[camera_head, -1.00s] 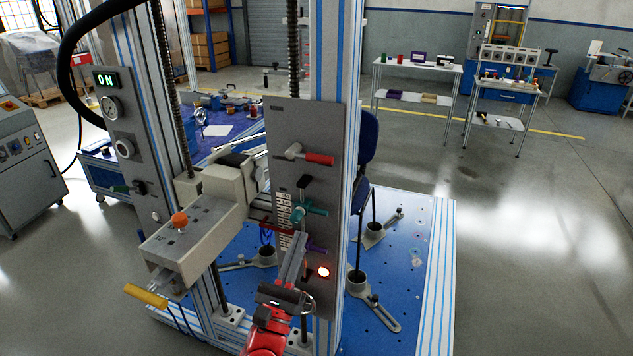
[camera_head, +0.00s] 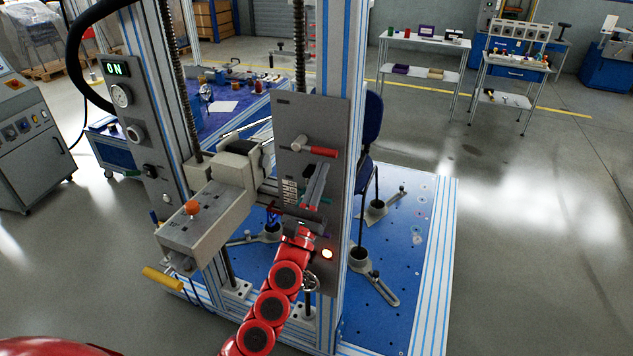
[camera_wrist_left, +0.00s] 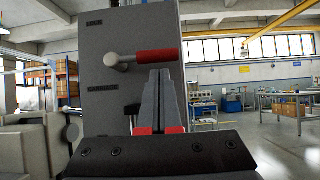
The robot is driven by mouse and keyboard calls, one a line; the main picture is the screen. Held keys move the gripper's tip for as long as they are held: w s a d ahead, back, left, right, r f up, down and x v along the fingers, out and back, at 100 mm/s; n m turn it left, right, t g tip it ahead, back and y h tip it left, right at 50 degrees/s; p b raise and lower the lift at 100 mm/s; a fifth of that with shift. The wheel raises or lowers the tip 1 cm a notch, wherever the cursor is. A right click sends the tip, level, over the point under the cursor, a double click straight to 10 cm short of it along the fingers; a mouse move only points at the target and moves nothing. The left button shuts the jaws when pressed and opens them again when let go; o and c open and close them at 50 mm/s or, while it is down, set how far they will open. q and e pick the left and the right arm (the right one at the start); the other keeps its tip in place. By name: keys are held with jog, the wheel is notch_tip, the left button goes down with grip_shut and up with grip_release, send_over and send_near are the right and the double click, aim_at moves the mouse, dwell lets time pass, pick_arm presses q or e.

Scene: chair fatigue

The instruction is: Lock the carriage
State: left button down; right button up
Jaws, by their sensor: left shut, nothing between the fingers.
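The carriage (camera_head: 205,222) is a grey box with an orange knob and a yellow handle, mounted between the upright posts. A grey panel (camera_head: 335,115) to its right bears a lever with a red handle (camera_head: 323,152), lying about level and pointing right. The red lever (camera_wrist_left: 157,56) also shows in the left wrist view. My left gripper (camera_head: 320,168) is shut and empty, its fingers pointing up in front of the panel, just below the red handle. In the left wrist view its fingertips (camera_wrist_left: 160,73) appear close under the handle; I cannot tell whether they touch. My right gripper is out of view.
A teal handle (camera_head: 326,199) is partly hidden behind my left gripper. A blue perforated base (camera_head: 415,225) carries clamps, with a dark chair behind the post.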

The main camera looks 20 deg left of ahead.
pick_arm(q)
jog(key=shift+w+r, duration=0.1)
jog(key=shift+r, duration=0.1)
jog(key=shift+r, duration=0.1)
jog(key=shift+d+r+n+y+p, duration=0.15)
jog(key=shift+n+y+p, duration=0.25)
jog(key=shift+n, duration=0.3)
